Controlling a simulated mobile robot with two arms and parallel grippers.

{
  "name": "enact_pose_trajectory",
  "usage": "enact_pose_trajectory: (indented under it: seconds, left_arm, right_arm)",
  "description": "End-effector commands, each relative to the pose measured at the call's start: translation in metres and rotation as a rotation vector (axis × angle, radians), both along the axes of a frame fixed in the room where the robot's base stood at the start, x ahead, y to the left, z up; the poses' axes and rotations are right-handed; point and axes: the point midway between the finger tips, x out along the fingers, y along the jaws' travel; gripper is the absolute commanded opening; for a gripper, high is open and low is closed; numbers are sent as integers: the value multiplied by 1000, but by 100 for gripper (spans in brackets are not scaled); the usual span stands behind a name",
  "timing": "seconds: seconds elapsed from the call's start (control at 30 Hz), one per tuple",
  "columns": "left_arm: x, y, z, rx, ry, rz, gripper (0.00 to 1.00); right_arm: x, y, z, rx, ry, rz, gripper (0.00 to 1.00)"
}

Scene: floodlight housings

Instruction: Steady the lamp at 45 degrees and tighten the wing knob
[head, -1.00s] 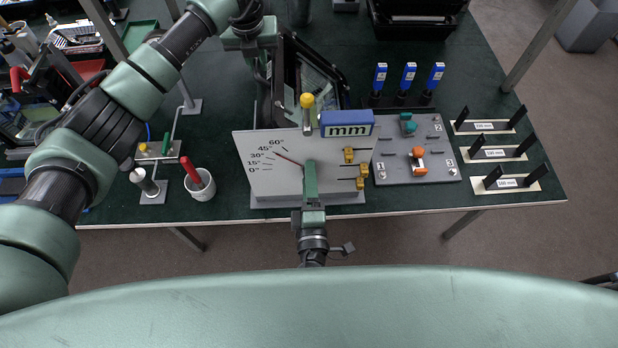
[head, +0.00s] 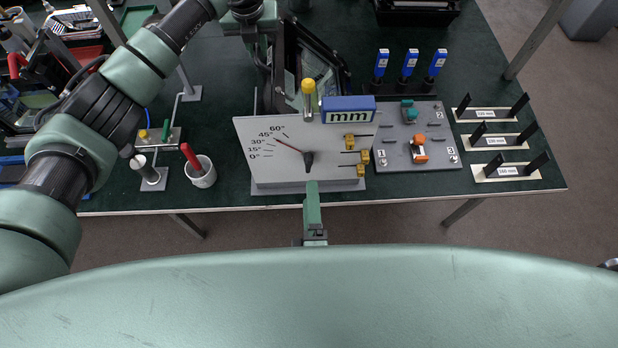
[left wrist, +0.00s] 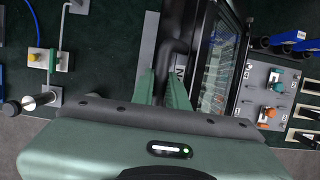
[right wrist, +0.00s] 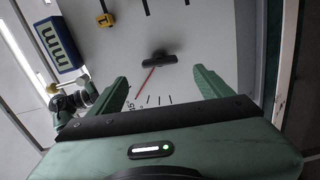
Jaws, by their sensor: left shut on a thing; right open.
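The black-framed floodlight lamp (head: 318,66) stands tilted behind the white dial board (head: 285,178). My left gripper (left wrist: 163,90) is shut on a dark bar of the lamp (left wrist: 170,50). The black wing knob (head: 308,158) sits on the board's face, with a red pointer (head: 290,147) reaching up-left close to the 45 mark. The knob also shows in the right wrist view (right wrist: 157,60). My right gripper (right wrist: 160,85) is open and empty in front of the board, apart from the knob, with the knob lying beyond its fingers.
A blue "mm" block (head: 348,109) and a yellow-topped post (head: 308,88) stand at the board's upper edge. A grey plate (head: 440,163) with coloured knobs lies to the right. A white cup (head: 202,174) stands left.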

Motion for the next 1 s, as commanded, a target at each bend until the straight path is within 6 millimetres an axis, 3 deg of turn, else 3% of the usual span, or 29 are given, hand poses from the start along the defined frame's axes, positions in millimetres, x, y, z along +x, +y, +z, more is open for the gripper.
enact_pose_trajectory:
  seconds: [0.1, 0.23, 0.67, 0.7, 0.73, 1.0]
  left_arm:
    - [-3, -2, -4, -2, 10, -2, 0]
    - [-3, -2, -4, -2, 10, -2, 0]
    - [-3, -2, -4, -2, 9, -2, 0]
    - [-3, -2, -4, -2, 9, -2, 17]
    - [-3, -2, -4, -2, 9, -2, 26]
    - [-2, -3, -3, -3, 6, -4, 27]
  right_arm:
    - [-19, 0, 0, 1, 1, 1, 80]
    - [-29, 1, 0, 2, 1, 1, 80]
    - [-31, 1, 0, 1, -1, 1, 80]
    - [-31, 1, 0, 1, -1, 1, 80]
    - [-31, 1, 0, 1, -1, 1, 80]
    - [-31, 1, 0, 1, -1, 1, 80]
